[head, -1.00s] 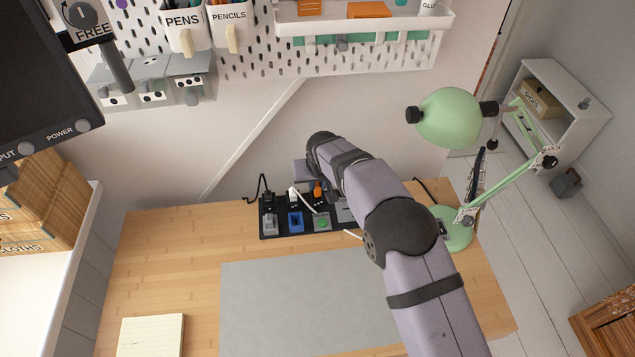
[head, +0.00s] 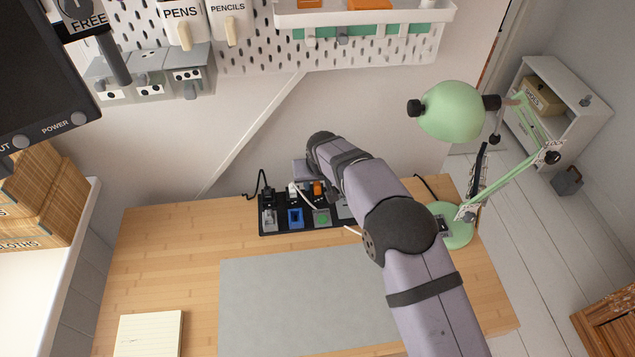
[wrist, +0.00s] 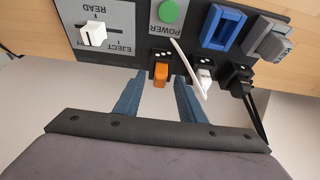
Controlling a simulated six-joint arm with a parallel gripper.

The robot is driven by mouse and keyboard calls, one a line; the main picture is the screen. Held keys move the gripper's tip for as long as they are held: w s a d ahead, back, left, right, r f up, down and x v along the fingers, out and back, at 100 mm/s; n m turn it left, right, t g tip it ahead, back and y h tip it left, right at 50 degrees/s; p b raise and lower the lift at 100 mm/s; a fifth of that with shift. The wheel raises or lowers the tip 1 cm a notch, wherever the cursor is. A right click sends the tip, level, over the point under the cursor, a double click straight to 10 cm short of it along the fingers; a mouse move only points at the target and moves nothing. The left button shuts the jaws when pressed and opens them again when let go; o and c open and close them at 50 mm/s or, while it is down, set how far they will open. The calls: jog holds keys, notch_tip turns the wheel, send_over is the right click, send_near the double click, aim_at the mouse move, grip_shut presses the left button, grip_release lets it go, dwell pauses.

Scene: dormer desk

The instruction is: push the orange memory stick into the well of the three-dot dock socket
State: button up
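The orange memory stick (wrist: 161,74) stands at a dark socket of the black dock (head: 267,232), below a label with white dots in the wrist view. The stick also shows in the head view (head: 318,188). My gripper (wrist: 158,86) is open, its two blue fingers apart with the stick lying between their tips in the picture; I see no clear contact. How deep the stick sits in the well cannot be told. In the head view my arm hides the fingers.
A white plug (wrist: 204,76) with a white cable and a black plug (wrist: 241,85) stand right of the stick. A blue block (wrist: 223,28), a green POWER button (wrist: 169,11) and a white READ/EJECT slider (wrist: 93,34) are beyond. A green lamp (head: 450,112) stands right of my arm.

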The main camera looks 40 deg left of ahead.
jog(key=b+v, duration=0.2)
jog(key=v, duration=0.5)
dwell(0.5)
jog(key=shift+r, duration=0.1)
dwell(0.4)
